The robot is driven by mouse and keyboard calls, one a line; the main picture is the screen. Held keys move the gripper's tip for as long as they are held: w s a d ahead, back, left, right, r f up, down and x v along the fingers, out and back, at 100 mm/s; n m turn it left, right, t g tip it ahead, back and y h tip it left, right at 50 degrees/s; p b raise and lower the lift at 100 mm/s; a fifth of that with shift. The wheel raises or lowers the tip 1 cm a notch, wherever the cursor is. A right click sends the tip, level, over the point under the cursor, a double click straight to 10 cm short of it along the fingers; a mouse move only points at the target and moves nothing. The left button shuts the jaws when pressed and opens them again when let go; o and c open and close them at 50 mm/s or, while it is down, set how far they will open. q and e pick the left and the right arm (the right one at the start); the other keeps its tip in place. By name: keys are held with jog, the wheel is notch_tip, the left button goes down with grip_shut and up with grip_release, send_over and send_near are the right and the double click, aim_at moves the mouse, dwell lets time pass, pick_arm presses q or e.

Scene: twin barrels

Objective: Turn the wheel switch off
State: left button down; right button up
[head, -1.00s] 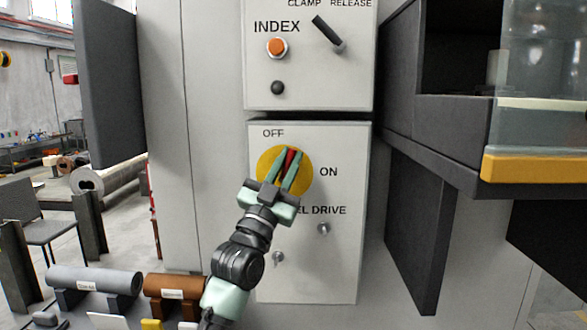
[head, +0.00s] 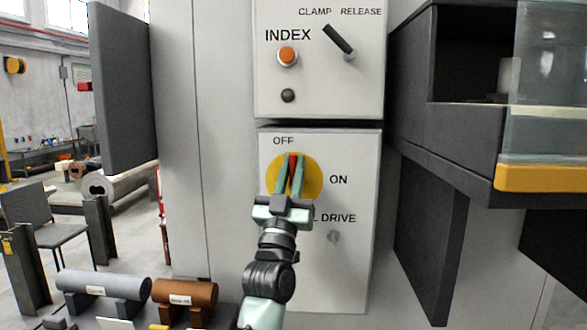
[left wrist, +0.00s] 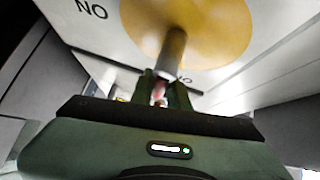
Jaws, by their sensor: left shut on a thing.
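The wheel switch (head: 292,165) is a red handle on a yellow round plate (head: 312,177), on the lower grey panel. OFF is printed above the plate and ON to its right. The red handle stands nearly upright, its upper end just below and slightly right of OFF. My left gripper (head: 290,159) is shut on the handle, one green finger on each side. In the left wrist view the red handle (left wrist: 160,91) shows between the fingers, with a grey shaft in front of the yellow plate (left wrist: 225,28). My right gripper is not in view.
The upper panel has an orange INDEX button (head: 287,56), a black button (head: 288,96) and a black CLAMP/RELEASE lever (head: 338,40). A small knob (head: 334,237) sits below the switch. A dark door (head: 124,85) juts out at left, a dark cabinet (head: 465,145) at right.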

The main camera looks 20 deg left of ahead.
aim_at(292, 176)
pick_arm(q)
jog(key=shift+w+f, duration=0.1)
jog(key=c, duration=1.4)
grip_release()
jog(key=shift+w, duration=0.1)
jog(key=shift+o, duration=0.2)
jog(key=b+v, duration=0.2)
jog(key=v, duration=0.5)
jog(key=shift+f, duration=0.15)
jog(key=shift+s+f, duration=0.2)
jog(key=shift+s, duration=0.15)
